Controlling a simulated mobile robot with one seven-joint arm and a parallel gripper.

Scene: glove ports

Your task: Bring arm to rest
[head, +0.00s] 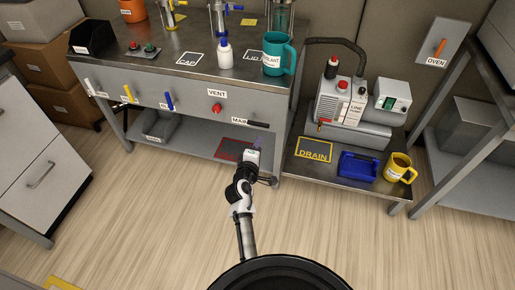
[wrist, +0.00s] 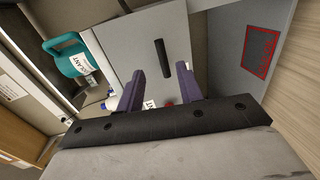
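My gripper (head: 258,143) is in front of the bench, low near the right end of its front panel, above the level of the floor. In the wrist view its two purple fingers (wrist: 158,80) stand apart with nothing between them, so it is open and empty. Beyond them the wrist view shows a grey panel with a black bar handle (wrist: 162,57). My arm reaches forward from the bottom of the head view, stretched out. Whether the fingers touch anything cannot be told from the head view.
The bench (head: 140,62) carries a teal mug (head: 279,56) and a white bottle with a blue cap (head: 225,54). A red-outlined area (head: 236,149) lies on its lower shelf. A low table at right holds a pump (head: 341,101), blue box (head: 357,167) and yellow mug (head: 397,169). Floor around my arm is clear.

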